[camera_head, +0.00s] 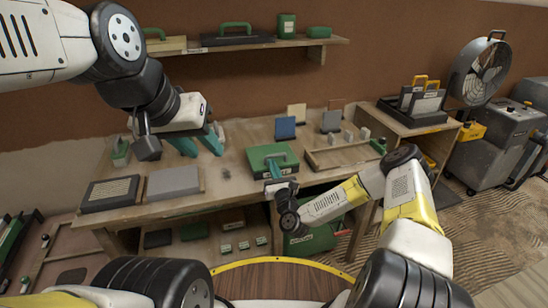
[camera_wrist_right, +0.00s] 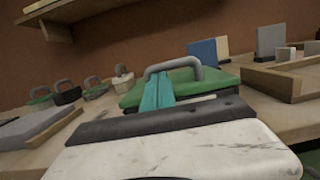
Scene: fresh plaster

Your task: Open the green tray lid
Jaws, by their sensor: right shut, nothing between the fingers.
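The green tray lid (camera_head: 262,152) is on the green tray near the front edge of the workbench. It also shows in the right wrist view (camera_wrist_right: 127,98), with a grey arched handle (camera_wrist_right: 185,65) on top. A pale strip shows below the lid's near edge; whether the lid is raised at all I cannot tell. My right gripper (camera_head: 271,162) has its teal fingers together at the near side of the lid. In the right wrist view its fingertips (camera_wrist_right: 160,76) stand just in front of the handle, with nothing between them. My left gripper (camera_head: 198,148) is open and empty above the bench's left part.
A grey slab (camera_head: 173,181) and a dark framed panel (camera_head: 110,192) lie on the bench to the left. A blue block (camera_head: 285,127) stands behind the tray. A wooden rack (camera_head: 340,154) is to the right. A shelf (camera_head: 240,46) hangs above.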

